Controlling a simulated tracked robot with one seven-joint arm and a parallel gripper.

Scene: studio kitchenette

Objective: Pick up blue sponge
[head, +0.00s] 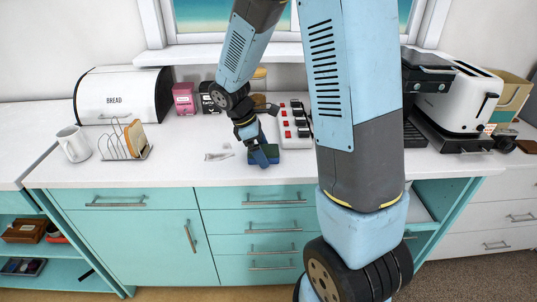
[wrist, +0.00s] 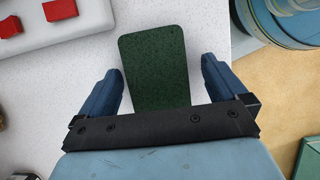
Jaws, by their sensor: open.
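The sponge (head: 274,152) lies on the white worktop near its front edge in the head view. In the wrist view the sponge (wrist: 157,62) shows a dark green, speckled upper face; little blue shows on it. My gripper (wrist: 162,72) is open, with one blue finger on each side of the sponge and a gap on both sides. In the head view my gripper (head: 262,156) points down at the sponge and partly covers it. The near end of the sponge is hidden behind the gripper body in the wrist view. I cannot tell the fingertips' exact height.
A white strip with red switches (head: 286,122) is close behind the sponge. A pink box (head: 184,98) stands at the back. A toast rack (head: 124,142), white mug (head: 74,144) and bread bin (head: 122,96) are left. A toaster (head: 460,100) is right. Worktop left of the sponge is mostly clear.

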